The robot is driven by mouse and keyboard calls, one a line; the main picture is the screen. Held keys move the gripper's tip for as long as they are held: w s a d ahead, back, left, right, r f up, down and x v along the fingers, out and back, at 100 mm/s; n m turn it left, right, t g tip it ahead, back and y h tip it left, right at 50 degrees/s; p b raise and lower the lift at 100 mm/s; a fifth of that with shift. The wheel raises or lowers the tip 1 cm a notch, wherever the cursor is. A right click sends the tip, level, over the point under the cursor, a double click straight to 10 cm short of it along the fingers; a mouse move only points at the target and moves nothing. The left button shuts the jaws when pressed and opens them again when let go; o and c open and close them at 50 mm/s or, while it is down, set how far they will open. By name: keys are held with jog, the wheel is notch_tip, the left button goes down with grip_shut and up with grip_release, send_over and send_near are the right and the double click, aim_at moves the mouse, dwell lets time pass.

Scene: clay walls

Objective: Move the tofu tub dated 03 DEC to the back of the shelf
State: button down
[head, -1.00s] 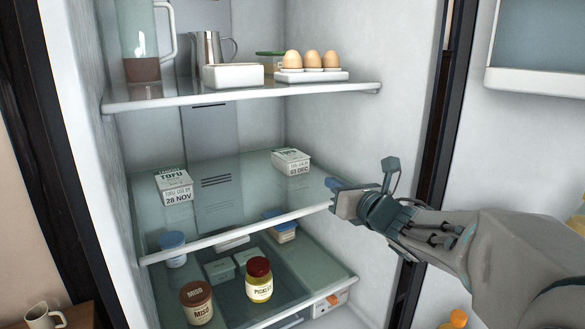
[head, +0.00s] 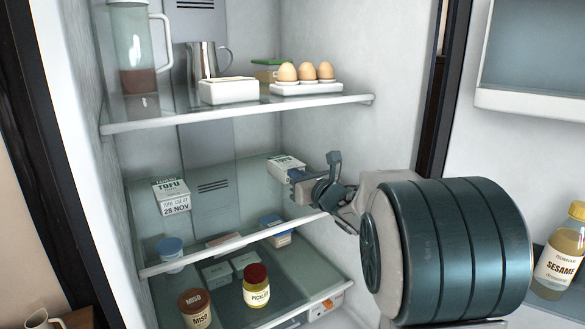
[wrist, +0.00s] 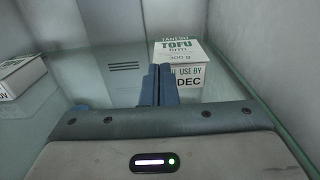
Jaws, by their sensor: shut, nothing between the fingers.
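The 03 DEC tofu tub (head: 284,168) is a white box at the back right of the middle glass shelf (head: 235,215). In the wrist view the tub (wrist: 186,72) stands upright just beyond my fingertips, its date partly hidden so that only "DEC" reads. My gripper (head: 296,177) is at the tub's near side, its blue fingers (wrist: 157,80) shut together and empty. Whether the fingertips touch the tub I cannot tell. The 28 NOV tofu tub (head: 172,196) stands on the left of the same shelf; its edge shows at the left of the wrist view (wrist: 20,75).
The upper shelf (head: 240,112) holds a jug, metal pitcher, white dish and eggs (head: 306,73) above my arm. Below are a miso jar (head: 195,307), a pickle jar (head: 256,287) and small tubs. The right fridge wall is close beside the 03 DEC tub. The shelf's middle is clear.

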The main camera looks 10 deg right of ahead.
jog(key=shift+x, duration=0.95)
jog(key=shift+w+a+f, duration=0.15)
jog(key=shift+w, duration=0.2)
jog(key=b+x, duration=0.3)
jog(key=x, duration=0.3)
jog(key=b+x, duration=0.3)
jog(key=x, duration=0.3)
jog(key=shift+w+r, duration=0.2)
jog(key=shift+r, duration=0.05)
jog(key=shift+s, duration=0.1)
jog(key=shift+s+f+b, duration=0.15)
jog(key=shift+s+b, duration=0.05)
jog(key=shift+b, duration=0.15)
jog(key=b+v, duration=0.4)
jog(key=v, duration=0.7)
jog(key=shift+s, duration=0.3)
jog(key=shift+v, duration=0.9)
